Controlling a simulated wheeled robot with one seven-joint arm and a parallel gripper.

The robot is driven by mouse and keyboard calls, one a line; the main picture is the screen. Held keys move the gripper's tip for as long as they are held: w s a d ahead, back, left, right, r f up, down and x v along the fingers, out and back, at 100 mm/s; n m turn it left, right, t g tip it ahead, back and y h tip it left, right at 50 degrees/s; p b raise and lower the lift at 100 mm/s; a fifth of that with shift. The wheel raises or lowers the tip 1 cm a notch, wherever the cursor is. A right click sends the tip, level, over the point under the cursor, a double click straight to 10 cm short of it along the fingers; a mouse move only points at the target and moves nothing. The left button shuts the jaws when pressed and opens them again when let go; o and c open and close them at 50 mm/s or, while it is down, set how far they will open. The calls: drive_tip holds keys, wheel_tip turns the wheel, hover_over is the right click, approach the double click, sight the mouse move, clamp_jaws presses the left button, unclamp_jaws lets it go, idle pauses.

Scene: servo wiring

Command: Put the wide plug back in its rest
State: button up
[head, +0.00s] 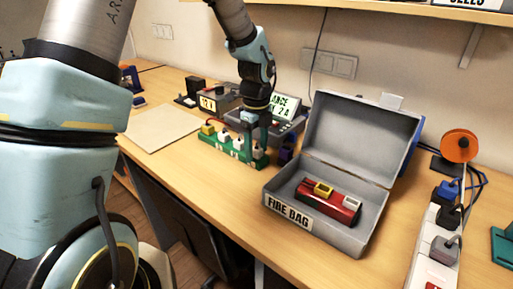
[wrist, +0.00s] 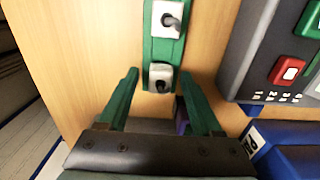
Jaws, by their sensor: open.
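A green rest (head: 225,152) stands on the bench in the head view, with several plugs in a row along it. In the wrist view the rest (wrist: 160,48) runs up the middle, with a white plug (wrist: 166,18) farther up and another white plug (wrist: 160,78) at its near end. I cannot tell which plug is the wide one. My gripper (head: 257,143) is over the right end of the rest. In the wrist view my gripper (wrist: 160,76) is open, its fingers on either side of the near white plug. The fingers partly hide that end in the head view.
A charger (head: 287,112) with a lit screen stands behind the rest. A purple block (head: 288,149) is just right of it. An open grey box (head: 340,235) labelled FIRE BAG holds a red battery pack (head: 328,202). A pale mat (head: 160,127) lies at left.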

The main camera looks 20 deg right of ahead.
sight(256, 148)
wheel_tip(256, 148, up, 11)
drive_tip(key=b, duration=0.2)
idle(0.5)
drive_tip(key=shift+f, duration=0.1)
drive_tip(key=s+a+f+n, duration=0.2)
drive_tip(key=a+n, duration=1.2)
drive_tip(key=a, duration=0.1)
drive_tip(key=s+a+f+n+t, duration=0.1)
drive_tip(key=s+a+f+n, duration=0.1)
drive_tip(key=a+n, duration=1.3)
drive_tip(key=shift+f+t, duration=0.3)
drive_tip(key=shift+f, duration=0.35)
drive_tip(key=shift+a, duration=0.1)
